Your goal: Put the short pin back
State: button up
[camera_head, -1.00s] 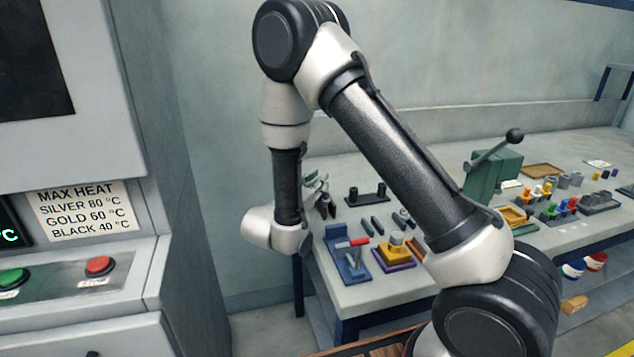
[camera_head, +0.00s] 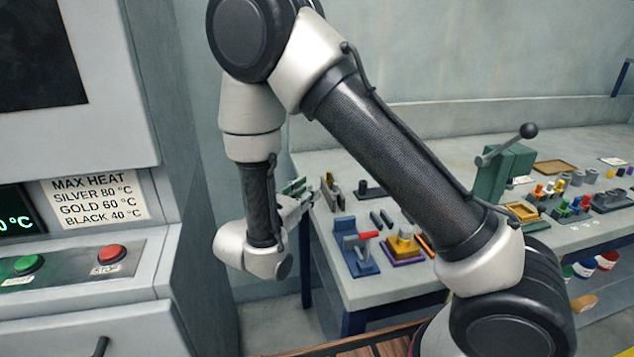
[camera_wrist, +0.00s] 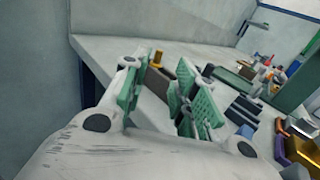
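My gripper (camera_wrist: 158,92) has two green-padded fingers spread apart, with no pin visibly held between them. In the head view my gripper (camera_head: 296,194) is at the left end of the workbench (camera_head: 395,287). Past the fingers stands a brownish-grey block (camera_wrist: 158,82) with a small gold pin-like piece (camera_wrist: 157,59) at its far end; this block also shows beside my gripper in the head view (camera_head: 333,194). I cannot tell which piece is the short pin.
A blue fixture with a red handle (camera_head: 356,247) and a yellow block on a purple base (camera_head: 403,245) stand near the bench front. A green lever press (camera_head: 505,170) stands farther right. The control cabinet (camera_head: 85,235) is at left.

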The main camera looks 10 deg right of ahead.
jog(key=s+d+r+m+g, duration=0.4)
jog(key=d+r+m+g, duration=0.25)
jog(key=d, duration=0.35)
jog(key=s+d+r+m+g, duration=0.5)
jog(key=d+m, duration=0.2)
jog(key=d, duration=0.2)
jog(key=s+d+r+m+t+y, duration=0.1)
jog(key=s+r+m+y, duration=0.1)
jog(key=s+m+y, duration=0.4)
jog(key=s+d+r+m+t+y, duration=0.2)
jog(key=s+m+y, duration=0.4)
jog(key=s, duration=0.5)
jog(key=shift+r+m+y, duration=0.4)
jog(key=shift+r+m, duration=0.35)
jog(key=shift+r, duration=0.05)
